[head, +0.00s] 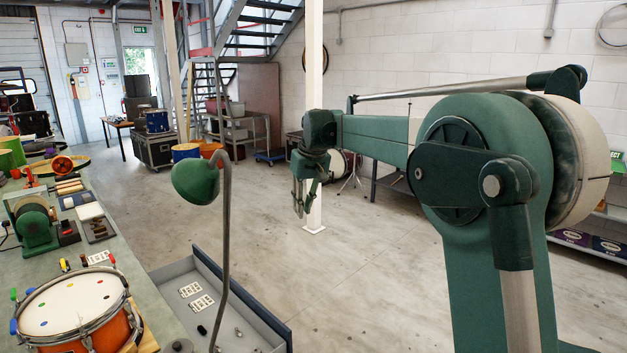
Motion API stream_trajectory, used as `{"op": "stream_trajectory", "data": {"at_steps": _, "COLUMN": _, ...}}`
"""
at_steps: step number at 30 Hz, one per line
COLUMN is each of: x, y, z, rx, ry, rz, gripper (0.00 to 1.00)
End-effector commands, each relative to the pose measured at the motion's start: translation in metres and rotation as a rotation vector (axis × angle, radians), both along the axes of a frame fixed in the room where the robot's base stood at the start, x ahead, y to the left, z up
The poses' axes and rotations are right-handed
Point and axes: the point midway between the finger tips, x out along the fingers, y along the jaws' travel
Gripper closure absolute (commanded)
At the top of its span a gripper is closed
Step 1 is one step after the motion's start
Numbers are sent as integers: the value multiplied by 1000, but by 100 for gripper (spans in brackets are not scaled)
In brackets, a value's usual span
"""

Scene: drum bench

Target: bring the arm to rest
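My gripper (303,205) hangs downward at the end of my green arm, in the middle of the head view. It is in the air over the open floor, apart from the bench and the drawer. I see nothing held in it. Its fingers are small and seen at an angle, so I cannot tell how far apart they are. My upper arm and joint fill the right side of the view.
The bench (120,245) on the left bears an orange drum (75,305) and a green machine (35,225). An open drawer (265,315) juts out from it. A green lamp (195,182) on a bent stalk stands between bench and gripper. A white post (314,60) rises behind.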

Motion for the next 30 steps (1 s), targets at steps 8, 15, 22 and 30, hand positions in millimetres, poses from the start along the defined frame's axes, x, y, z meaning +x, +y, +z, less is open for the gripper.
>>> {"op": "stream_trajectory", "data": {"at_steps": 8, "x": -45, "y": -36, "z": 22, "rx": 4, "ry": -37, "rz": -48, "gripper": 87}}
{"op": "stream_trajectory", "data": {"at_steps": 15, "x": -85, "y": -63, "z": 36, "rx": 7, "ry": -67, "rz": -87, "gripper": 87}}
{"op": "stream_trajectory", "data": {"at_steps": 22, "x": -126, "y": -89, "z": 44, "rx": 10, "ry": -98, "rz": -125, "gripper": 87}}
{"op": "stream_trajectory", "data": {"at_steps": 30, "x": -176, "y": -118, "z": 48, "rx": 13, "ry": -134, "rz": -169, "gripper": 87}}
